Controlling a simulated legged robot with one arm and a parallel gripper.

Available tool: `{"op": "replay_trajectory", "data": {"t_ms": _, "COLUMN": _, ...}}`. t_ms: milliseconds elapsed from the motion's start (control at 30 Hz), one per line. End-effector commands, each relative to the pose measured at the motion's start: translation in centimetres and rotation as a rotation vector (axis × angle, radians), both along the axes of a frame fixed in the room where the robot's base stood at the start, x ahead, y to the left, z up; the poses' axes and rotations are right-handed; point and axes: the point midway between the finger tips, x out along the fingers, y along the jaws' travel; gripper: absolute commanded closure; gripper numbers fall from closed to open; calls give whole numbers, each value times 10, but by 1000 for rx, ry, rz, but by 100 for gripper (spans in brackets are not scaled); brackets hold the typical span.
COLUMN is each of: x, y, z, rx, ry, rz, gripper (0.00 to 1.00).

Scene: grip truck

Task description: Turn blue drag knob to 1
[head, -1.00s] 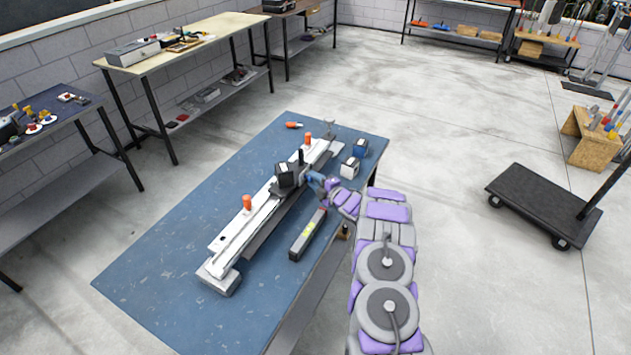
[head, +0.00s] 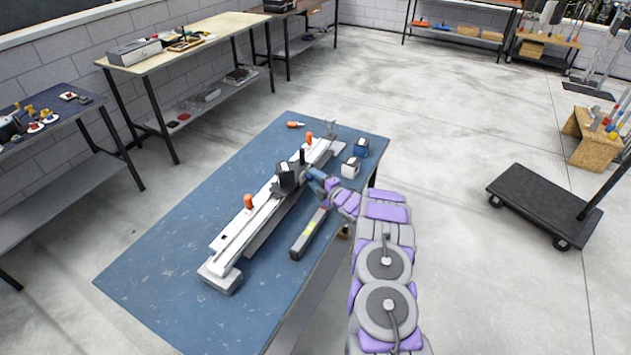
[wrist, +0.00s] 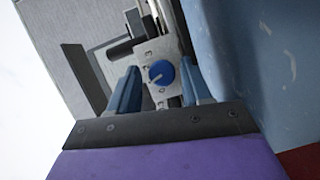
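The blue drag knob (wrist: 161,73) shows in the wrist view as a round dial with a pale pointer mark, on a light metal plate (wrist: 152,48) of the device. The pointer slants toward the lower left; the numbers around it are too small to read. My gripper (wrist: 160,86) is open, with one blue finger on each side of the knob and a gap to it. In the head view my gripper (head: 314,177) is at the black block (head: 286,177) on the long white rail device (head: 235,238). The knob is hidden there.
The device lies on a blue table (head: 150,275). A grey bar-shaped tool (head: 308,236) lies in front of it. Small blue (head: 361,147) and white (head: 350,168) blocks stand near the far right edge. An orange-handled item (head: 295,124) lies at the back.

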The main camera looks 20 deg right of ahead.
Motion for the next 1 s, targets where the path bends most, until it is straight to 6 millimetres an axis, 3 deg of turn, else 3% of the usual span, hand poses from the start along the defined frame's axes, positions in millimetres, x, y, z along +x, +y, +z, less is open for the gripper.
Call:
{"op": "replay_trajectory", "data": {"t_ms": 467, "x": -1, "y": -1, "z": -5, "rx": 48, "ry": 46, "rz": -1, "gripper": 43}}
{"op": "replay_trajectory", "data": {"t_ms": 1000, "x": -1, "y": 2, "z": 1, "rx": 378, "ry": 306, "rz": 2, "gripper": 43}}
